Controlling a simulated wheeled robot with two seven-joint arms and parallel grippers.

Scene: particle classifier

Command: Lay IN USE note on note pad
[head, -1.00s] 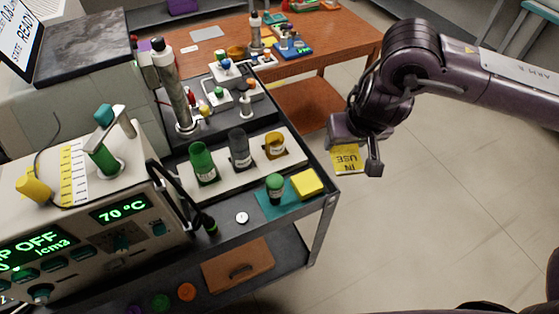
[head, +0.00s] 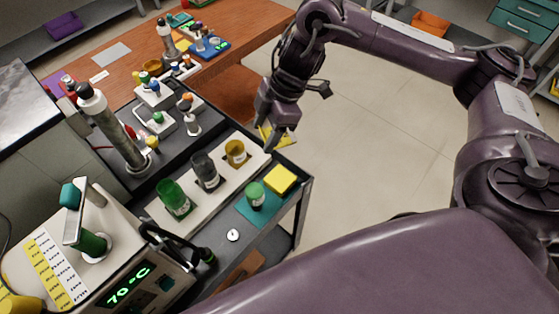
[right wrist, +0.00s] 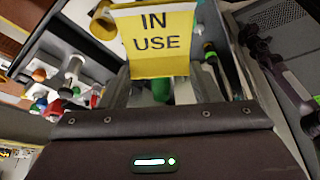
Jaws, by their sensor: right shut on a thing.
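The yellow IN USE note (head: 287,139) is held in my right gripper (head: 274,128). In the head view it is mostly hidden behind the fingers, with a yellow strip showing. In the right wrist view the note (right wrist: 158,38) spans the space between the two fingers, its black lettering facing the camera. The yellow note pad (head: 281,179) lies at the right corner of the cart's top. In the head view my right gripper appears above and behind the pad, with the note apart from it. My left gripper is not in view.
A pale rack (head: 215,188) holds green, grey and amber vials. A small white disc (head: 233,235) lies nearby. The heater box (head: 115,255) stands left. Open floor lies right of the cart.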

